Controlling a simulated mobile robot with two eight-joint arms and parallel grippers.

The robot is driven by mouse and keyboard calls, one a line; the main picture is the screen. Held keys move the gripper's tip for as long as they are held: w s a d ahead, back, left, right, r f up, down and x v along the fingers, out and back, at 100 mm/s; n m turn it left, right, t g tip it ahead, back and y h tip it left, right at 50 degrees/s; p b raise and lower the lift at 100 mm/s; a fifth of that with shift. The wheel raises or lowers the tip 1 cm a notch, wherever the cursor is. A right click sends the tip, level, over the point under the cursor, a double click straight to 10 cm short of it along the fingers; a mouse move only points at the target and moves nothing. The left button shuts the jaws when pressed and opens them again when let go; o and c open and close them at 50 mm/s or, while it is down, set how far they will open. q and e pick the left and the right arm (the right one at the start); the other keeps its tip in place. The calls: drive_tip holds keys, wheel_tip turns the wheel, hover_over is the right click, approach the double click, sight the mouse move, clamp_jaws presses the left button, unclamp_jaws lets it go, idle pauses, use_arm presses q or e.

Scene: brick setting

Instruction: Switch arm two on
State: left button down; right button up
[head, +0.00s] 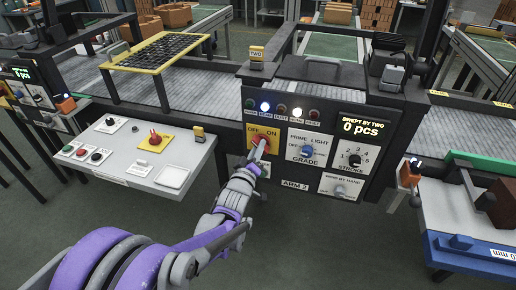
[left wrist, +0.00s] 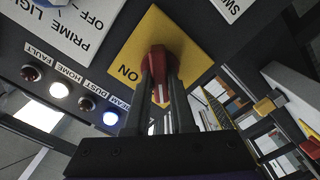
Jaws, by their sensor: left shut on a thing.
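The ARM 2 panel (head: 285,170) stands in the middle of the head view. Its red rotary knob (head: 263,142) sits on a yellow OFF/ON plate (head: 254,133). My left gripper (head: 258,158) is shut on this knob, with a finger on each side. In the left wrist view the red knob (left wrist: 160,65) sits between the two dark fingers (left wrist: 160,95), in front of the yellow plate (left wrist: 190,40). The word ON shows beside it; OFF is hidden there. The knob's exact angle is hard to tell. My right gripper is out of view.
Above the knob, the blue BEAM lamp (head: 266,106) and white HOME lamp (head: 297,114) are lit. PRIME LIGHT (head: 308,151) and STROKE (head: 354,159) knobs lie to the right. A side desk (head: 120,150) with another red switch (head: 155,137) stands left.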

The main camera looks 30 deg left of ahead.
use_arm(q)
drive_tip(key=shift+m, duration=0.3)
drive_tip(key=shift+d+m+b, duration=0.2)
drive_tip(key=shift+m+b, duration=0.8)
drive_tip(key=shift+m, duration=7.6)
drive_tip(key=c, duration=0.8)
unclamp_jaws()
drive_tip(key=shift+o, duration=0.2)
